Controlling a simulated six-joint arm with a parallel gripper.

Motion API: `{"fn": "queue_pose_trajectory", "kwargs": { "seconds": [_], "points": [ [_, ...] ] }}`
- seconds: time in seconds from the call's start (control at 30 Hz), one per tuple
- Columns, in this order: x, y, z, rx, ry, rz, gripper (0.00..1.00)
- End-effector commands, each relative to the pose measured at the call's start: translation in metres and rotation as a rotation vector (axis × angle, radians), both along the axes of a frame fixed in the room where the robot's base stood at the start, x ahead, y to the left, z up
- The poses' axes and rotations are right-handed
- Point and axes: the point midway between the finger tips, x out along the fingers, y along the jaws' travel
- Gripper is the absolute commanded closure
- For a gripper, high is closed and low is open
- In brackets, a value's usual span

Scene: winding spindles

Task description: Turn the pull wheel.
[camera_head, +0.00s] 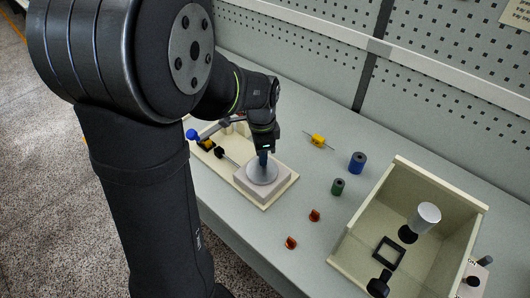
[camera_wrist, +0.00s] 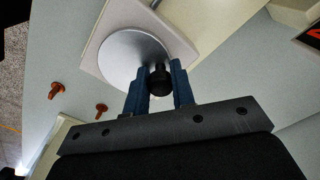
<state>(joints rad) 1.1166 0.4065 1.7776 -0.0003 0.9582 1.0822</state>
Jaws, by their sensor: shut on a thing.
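The pull wheel is a silver disc (camera_head: 258,176) on a pale block (camera_head: 278,186) at the end of a cream board (camera_head: 275,201). The disc also shows in the wrist view (camera_wrist: 122,60), with a black knob (camera_wrist: 160,80) at its edge. My gripper (camera_head: 263,158) points down at the wheel. In the wrist view its blue fingers (camera_wrist: 160,88) stand on either side of the knob and are shut on it. The knob is hidden in the head view.
A blue-balled lever (camera_head: 191,135) and a black knob (camera_head: 219,152) are on the board's left part. A yellow part (camera_head: 318,140), a blue cylinder (camera_head: 357,162), a green cylinder (camera_head: 338,187) and two orange pieces (camera_head: 314,215) lie right of it. A cream bin (camera_head: 446,182) stands at right.

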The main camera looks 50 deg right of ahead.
Motion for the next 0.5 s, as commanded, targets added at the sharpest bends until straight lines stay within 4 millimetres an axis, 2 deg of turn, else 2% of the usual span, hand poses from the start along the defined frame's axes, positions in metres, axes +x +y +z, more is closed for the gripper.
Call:
{"fn": "queue_pose_trajectory", "kwargs": {
  "seconds": [0.5],
  "points": [
    [0.009, 0.012, 0.002, -0.004, -0.002, 0.489, 1.00]
  ]
}}
